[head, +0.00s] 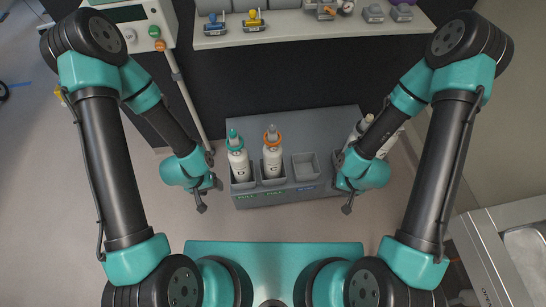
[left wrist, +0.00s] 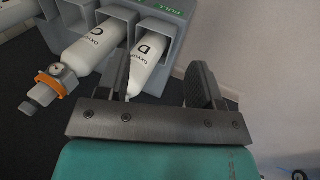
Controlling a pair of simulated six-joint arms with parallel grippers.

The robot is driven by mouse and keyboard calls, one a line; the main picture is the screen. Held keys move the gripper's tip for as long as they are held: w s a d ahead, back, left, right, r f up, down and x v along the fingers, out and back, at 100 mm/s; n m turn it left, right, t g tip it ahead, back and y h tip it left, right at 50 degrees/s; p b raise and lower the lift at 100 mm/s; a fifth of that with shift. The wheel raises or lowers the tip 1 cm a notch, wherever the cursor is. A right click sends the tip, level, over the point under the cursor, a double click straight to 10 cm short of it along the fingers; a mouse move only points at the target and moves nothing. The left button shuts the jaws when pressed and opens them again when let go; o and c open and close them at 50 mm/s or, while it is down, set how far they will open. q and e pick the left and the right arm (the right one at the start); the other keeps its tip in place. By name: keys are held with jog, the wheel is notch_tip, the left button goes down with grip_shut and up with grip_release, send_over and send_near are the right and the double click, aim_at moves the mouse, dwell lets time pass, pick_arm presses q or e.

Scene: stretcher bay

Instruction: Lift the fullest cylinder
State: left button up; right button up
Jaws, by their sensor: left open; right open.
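A grey rack (head: 335,150) holds upright white cylinders. The leftmost cylinder (head: 238,165) has a teal collar; beside it stands a cylinder with an orange collar (head: 272,160). Another cylinder (head: 355,132) at the right is partly hidden by my right arm. My left gripper (head: 203,197) is open just left of the rack, apart from the teal-collared cylinder. In the left wrist view, a cylinder lettered D (left wrist: 147,62) shows beyond the open fingers, its top hidden; the orange-collared one is lettered C (left wrist: 88,48) and carries a small gauge. My right gripper (head: 348,198) is open at the rack's right front.
The rack has an empty slot (head: 305,167) right of the orange-collared cylinder and a green FULL label at its front left. A shelf (head: 290,24) with small devices stands behind. A metal basin (head: 520,250) is at right.

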pick_arm(q)
jog(key=w+d+f+m+g+y, duration=0.2)
jog(key=d+m+g+y, duration=0.4)
jog(key=d+m, duration=0.75)
jog(key=w+d+r+m+t+y, duration=0.3)
jog(key=w+d+m+t, duration=0.1)
jog(key=w, duration=0.1)
jog(key=w+d+r+m+t+y, duration=0.2)
jog(key=w+d+r+m+t, duration=0.1)
jog(key=w+d+m+t, duration=0.1)
jog(key=w+d+r+m+t+y, duration=0.3)
jog(key=w+d+m+t, duration=0.1)
jog(key=w, duration=0.3)
jog(key=shift+w+d+m+t+y, duration=0.1)
jog(key=shift+w+m+t+y, duration=0.3)
jog(key=shift+m, duration=0.45)
jog(key=shift+w, duration=0.15)
